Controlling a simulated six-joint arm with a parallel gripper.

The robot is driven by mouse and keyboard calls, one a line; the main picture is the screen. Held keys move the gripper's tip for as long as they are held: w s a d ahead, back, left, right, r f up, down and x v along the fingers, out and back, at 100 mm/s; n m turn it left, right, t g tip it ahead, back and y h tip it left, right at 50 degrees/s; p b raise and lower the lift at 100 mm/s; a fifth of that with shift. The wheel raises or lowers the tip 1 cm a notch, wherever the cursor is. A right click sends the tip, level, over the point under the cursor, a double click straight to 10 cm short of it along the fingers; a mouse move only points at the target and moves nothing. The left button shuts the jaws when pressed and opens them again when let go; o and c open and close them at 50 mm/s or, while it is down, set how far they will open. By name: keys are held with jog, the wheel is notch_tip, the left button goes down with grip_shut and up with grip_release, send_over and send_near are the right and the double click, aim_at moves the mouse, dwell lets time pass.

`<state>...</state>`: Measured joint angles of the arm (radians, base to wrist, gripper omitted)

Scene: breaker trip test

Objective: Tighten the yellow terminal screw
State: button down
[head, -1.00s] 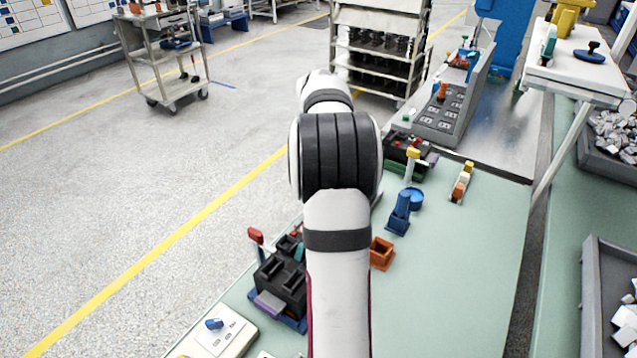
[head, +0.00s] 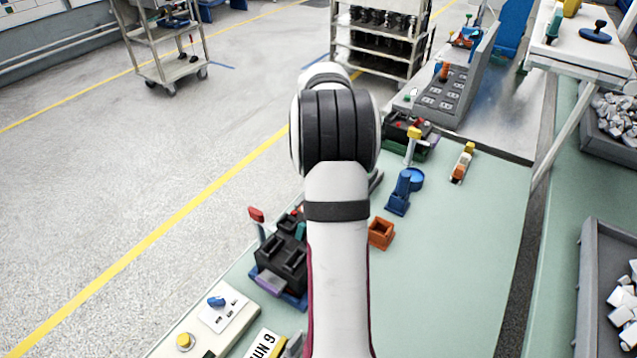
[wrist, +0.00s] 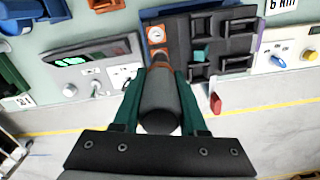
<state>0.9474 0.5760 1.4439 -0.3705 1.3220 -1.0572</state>
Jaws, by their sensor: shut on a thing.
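In the wrist view my gripper (wrist: 157,85) has its green fingers shut on a dark grey cylindrical tool handle (wrist: 160,105). The tool's narrower brownish end points at the black breaker block (wrist: 240,45). An orange and white round spot (wrist: 156,34) on the block's edge shows just beyond the tool; it looks like a terminal screw, but I cannot tell whether it is yellow. I cannot tell whether the tool touches it. In the head view my arm hides the gripper and part of the breaker block (head: 285,255), whose red lever (head: 256,215) sticks up at its left.
A panel with a blue knob (head: 217,301) and yellow button (head: 184,341) stands in front. An orange open box (head: 381,233) and blue holder (head: 400,193) are right of my arm. A panel with green display (wrist: 90,60) is beside the block.

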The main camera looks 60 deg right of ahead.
jog(key=shift+f, duration=0.75)
dwell(1.8)
dwell(1.0)
jog(key=shift+r, duration=3)
